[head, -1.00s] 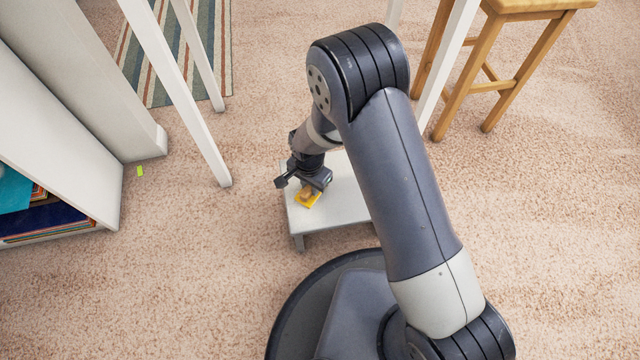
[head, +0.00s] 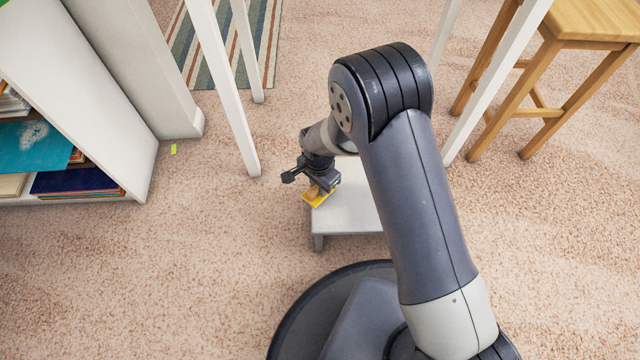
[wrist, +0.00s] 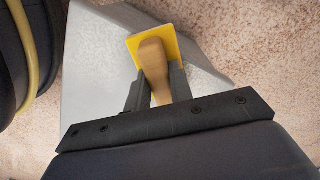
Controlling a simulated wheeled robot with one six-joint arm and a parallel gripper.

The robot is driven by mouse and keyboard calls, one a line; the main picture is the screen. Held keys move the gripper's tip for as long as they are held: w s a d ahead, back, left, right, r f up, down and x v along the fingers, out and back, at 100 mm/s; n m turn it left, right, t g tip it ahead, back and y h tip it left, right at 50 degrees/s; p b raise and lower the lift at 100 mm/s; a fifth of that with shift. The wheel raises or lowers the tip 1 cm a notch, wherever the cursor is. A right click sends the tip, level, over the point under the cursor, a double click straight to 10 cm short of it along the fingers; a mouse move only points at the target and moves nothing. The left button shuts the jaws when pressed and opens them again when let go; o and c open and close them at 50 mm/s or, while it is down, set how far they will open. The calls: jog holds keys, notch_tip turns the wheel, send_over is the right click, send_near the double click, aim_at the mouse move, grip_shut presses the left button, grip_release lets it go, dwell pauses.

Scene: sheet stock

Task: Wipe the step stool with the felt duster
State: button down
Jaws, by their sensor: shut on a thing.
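The felt duster (head: 318,198) has a yellow pad and a wooden handle. My gripper (head: 322,184) is shut on its handle. In the wrist view the handle of the duster (wrist: 153,62) sits between the two fingers of my gripper (wrist: 155,88), with the yellow pad beyond. The step stool (head: 345,212) is low and light grey, partly hidden behind my arm. The duster is at the left edge of the stool top, partly over the edge; whether it touches the top I cannot tell. The stool also shows in the wrist view (wrist: 95,65).
A white shelf unit (head: 90,90) with books stands at the left. White legs (head: 225,90) rise behind the stool. A wooden stool (head: 560,90) is at the back right, a striped rug (head: 205,50) at the back. A small green piece (head: 173,149) lies on the carpet. Carpet left of the step stool is clear.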

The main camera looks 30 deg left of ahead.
jog(key=shift+w+a+b, duration=0.25)
jog(key=shift+w+a, duration=0.4)
jog(key=shift+w, duration=0.5)
jog(key=shift+w+a+b, duration=0.2)
jog(key=shift+w+a, duration=0.45)
jog(key=shift+w, duration=0.5)
jog(key=shift+w+a+b, duration=0.25)
jog(key=shift+w+a, duration=0.4)
jog(key=shift+w, duration=0.5)
jog(key=shift+d, duration=0.1)
jog(key=shift+w+d, duration=2.25)
jog(key=shift+d, duration=1.65)
jog(key=shift+w+d, duration=2.2)
jog(key=shift+d, duration=1.75)
jog(key=shift+w+d, duration=2.25)
jog(key=shift+d, duration=1.65)
jog(key=shift+s+a+p, duration=0.2)
jog(key=shift+s+a, duration=1.15)
jog(key=shift+s, duration=0.9)
jog(key=shift+s+a+p, duration=0.25)
jog(key=shift+s+a, duration=1.1)
jog(key=shift+s, duration=0.95)
jog(key=shift+s+a+p, duration=0.2)
jog(key=shift+s+a, duration=1.15)
jog(key=shift+s, duration=0.9)
notch_tip(320, 180, up, 7)
jog(key=p, duration=0.5)
